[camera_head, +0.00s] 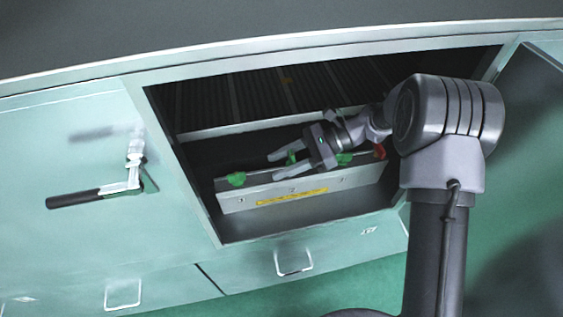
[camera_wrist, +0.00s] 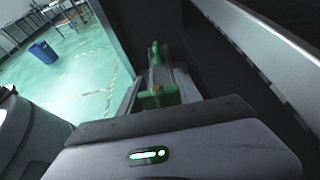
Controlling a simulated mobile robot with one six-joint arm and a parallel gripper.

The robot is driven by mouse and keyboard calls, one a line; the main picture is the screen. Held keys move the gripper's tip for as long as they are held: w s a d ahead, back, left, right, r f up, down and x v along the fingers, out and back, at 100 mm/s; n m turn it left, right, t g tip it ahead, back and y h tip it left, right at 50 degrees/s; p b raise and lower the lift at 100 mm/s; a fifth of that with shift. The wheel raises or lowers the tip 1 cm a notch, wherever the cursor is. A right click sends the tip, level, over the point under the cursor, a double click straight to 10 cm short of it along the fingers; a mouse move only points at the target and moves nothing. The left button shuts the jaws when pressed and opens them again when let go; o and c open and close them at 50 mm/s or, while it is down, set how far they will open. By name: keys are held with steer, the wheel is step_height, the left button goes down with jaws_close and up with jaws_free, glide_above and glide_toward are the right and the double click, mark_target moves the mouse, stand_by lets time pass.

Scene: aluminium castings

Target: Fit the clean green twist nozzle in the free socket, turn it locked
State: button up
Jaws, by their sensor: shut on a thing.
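My gripper (camera_head: 285,164) reaches into the open cabinet bay, its two fingers pointing left over a metal rail. It is shut on a green twist nozzle (camera_head: 292,158), which shows small between the fingers. Whether this nozzle touches a socket I cannot tell. Another green nozzle (camera_head: 236,179) sits on the rail to the left, and one more (camera_head: 344,158) to the right, behind my gripper. The free socket cannot be made out.
A red piece (camera_head: 379,151) sits at the rail's right end. The front plate (camera_head: 240,200) bears a yellow label (camera_head: 292,196). The bay's frame surrounds my arm closely. A black-handled lever (camera_head: 90,196) is on the left panel. A blue bin (camera_wrist: 43,52) stands on the floor far off.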

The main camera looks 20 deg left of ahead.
steer(key=shift+f+b, duration=0.45)
steer(key=shift+f, duration=0.5)
steer(key=o, duration=1.4)
steer(key=shift+o, duration=0.2)
steer(key=r, duration=0.1)
steer(key=r+p, duration=0.2)
steer(key=r, duration=0.1)
steer(key=shift+s+d+r, duration=0.1)
steer(key=shift+s+d, duration=0.15)
steer(key=s+d+p, duration=0.3)
steer(key=s+d, duration=0.5)
steer(key=s, duration=0.4)
steer(key=shift+s+d+r, duration=0.3)
steer(key=shift+s+r, duration=0.05)
steer(key=shift+s, duration=0.05)
